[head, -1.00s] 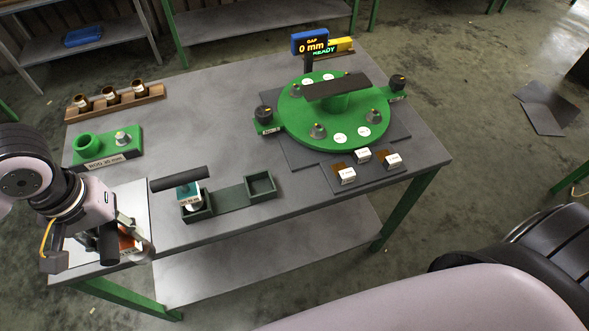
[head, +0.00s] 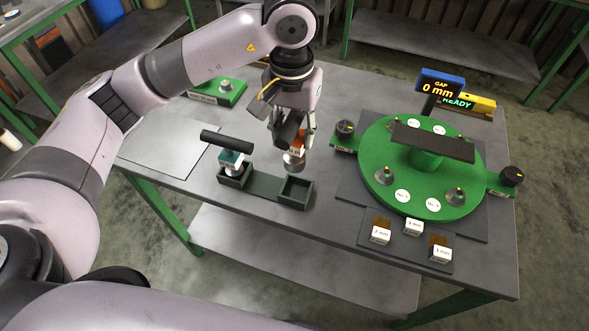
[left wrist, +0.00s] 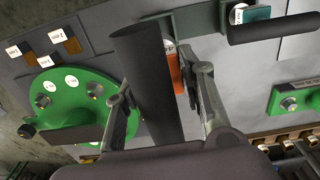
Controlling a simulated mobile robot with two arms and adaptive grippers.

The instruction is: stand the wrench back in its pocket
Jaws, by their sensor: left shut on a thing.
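My left gripper (head: 292,148) is shut on the wrench (head: 298,143), which has an orange label, a dark T-handle and a round metal lower end. The wrench hangs roughly upright above the dark green holder (head: 262,186), near its empty right pocket (head: 309,194). A visible gap separates its lower end from the pocket. In the left wrist view the dark handle (left wrist: 146,85) spans between the fingers and partly hides the orange part (left wrist: 175,75). A second, teal wrench (head: 231,157) stands in the left pocket. My right gripper is not in view.
The green round disperser (head: 377,160) stands right of the holder, with a display (head: 440,86) behind it. Small labelled blocks (head: 381,232) lie at the front right. A green rod block (head: 216,92) sits behind. The table's left front is bare.

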